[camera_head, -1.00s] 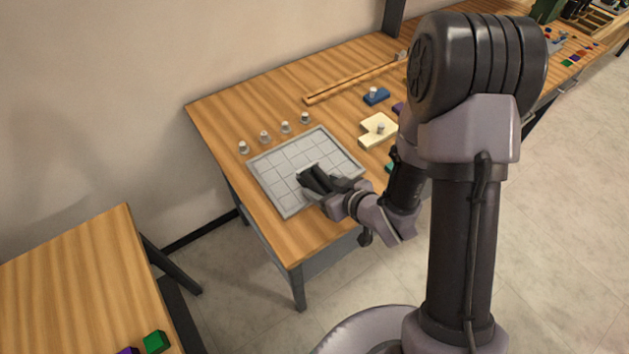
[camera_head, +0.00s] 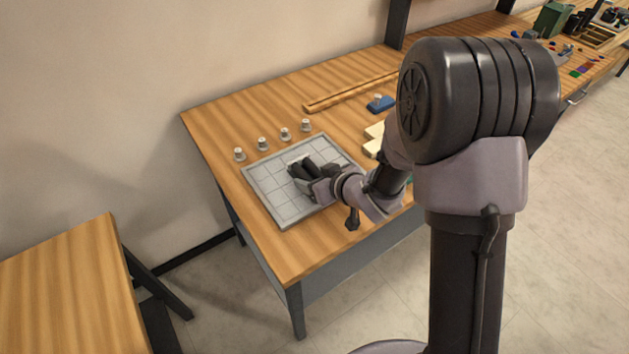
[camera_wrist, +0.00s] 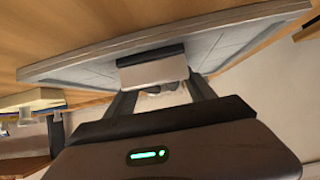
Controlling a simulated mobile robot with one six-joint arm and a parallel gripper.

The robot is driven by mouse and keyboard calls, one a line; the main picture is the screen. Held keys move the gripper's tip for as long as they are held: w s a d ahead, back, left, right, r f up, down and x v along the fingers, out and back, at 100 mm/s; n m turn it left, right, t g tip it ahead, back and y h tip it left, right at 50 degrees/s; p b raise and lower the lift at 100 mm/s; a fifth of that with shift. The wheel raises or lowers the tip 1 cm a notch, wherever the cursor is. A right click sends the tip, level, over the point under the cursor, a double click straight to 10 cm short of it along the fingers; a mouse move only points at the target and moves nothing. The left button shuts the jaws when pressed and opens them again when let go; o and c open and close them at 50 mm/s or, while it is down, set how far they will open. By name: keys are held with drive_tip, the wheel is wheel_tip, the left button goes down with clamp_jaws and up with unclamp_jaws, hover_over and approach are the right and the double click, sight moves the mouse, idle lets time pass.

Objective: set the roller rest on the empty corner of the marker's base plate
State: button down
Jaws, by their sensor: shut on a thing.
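My gripper (camera_head: 297,168) is over the middle of a grey, grid-lined tray (camera_head: 266,190) on the wooden bench. In the wrist view, my gripper (camera_wrist: 158,88) is shut on a small grey block with a dark upper edge, which I take as the roller rest (camera_wrist: 150,72). The block lies across the fingertips, close to the grey tray (camera_wrist: 215,40); I cannot tell whether it touches. In the head view the fingers hide most of the block. I cannot make out the marker's base plate or its empty corner for certain.
Several small grey knobs (camera_head: 262,143) stand in a row behind the tray. A cream block (camera_head: 374,138), a blue block with a knob (camera_head: 380,103) and a long wooden strip (camera_head: 345,93) lie to the right. Another wooden table (camera_head: 60,270) stands at lower left.

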drive_tip(key=shift+r, duration=0.1)
drive_tip(key=shift+c, duration=1.6)
unclamp_jaws()
